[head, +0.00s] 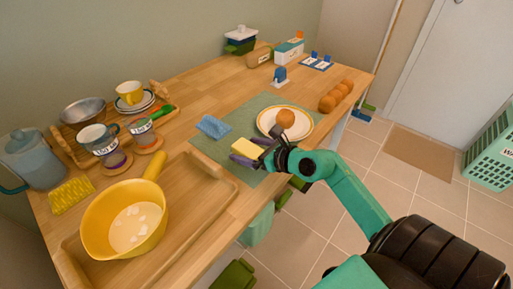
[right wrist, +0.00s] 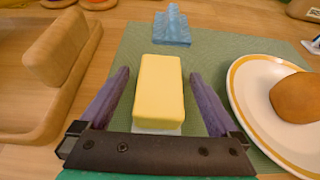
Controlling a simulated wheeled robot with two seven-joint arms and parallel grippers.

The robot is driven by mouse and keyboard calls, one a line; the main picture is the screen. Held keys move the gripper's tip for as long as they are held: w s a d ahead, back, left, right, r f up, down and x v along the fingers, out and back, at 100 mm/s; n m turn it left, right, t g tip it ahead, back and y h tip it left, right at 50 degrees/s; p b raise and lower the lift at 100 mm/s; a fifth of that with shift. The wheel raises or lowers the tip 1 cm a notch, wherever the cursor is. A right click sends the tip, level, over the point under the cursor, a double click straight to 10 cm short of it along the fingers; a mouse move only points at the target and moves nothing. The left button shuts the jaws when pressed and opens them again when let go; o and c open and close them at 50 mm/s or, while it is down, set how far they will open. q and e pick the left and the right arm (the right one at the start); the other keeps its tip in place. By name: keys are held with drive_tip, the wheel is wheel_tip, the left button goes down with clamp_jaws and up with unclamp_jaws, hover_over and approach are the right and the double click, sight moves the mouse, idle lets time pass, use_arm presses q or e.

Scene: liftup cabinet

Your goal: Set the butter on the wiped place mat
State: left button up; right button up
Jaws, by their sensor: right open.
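The yellow butter (head: 247,148) is a block with a white base; in the right wrist view the butter (right wrist: 159,90) appears to rest on the green place mat (head: 220,155). My right gripper (head: 252,150) is open, its purple fingers on either side of the butter with a gap at each side; it also shows in the right wrist view (right wrist: 158,100). The mat (right wrist: 215,60) also bears a crumpled blue cloth (head: 213,126) behind the butter and a white plate (head: 268,124) with an orange-brown roll (head: 285,118). My left gripper is not in view.
A wooden tray (head: 190,213) with a yellow pan (head: 118,222) is at the front left. Cups (head: 100,143) and a wooden rack (head: 160,88) are behind it. Small items stand at the back.

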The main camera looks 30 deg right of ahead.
drive_tip(key=b+v, duration=0.1)
drive_tip(key=v, duration=1.1)
drive_tip(key=shift+s+f, duration=0.1)
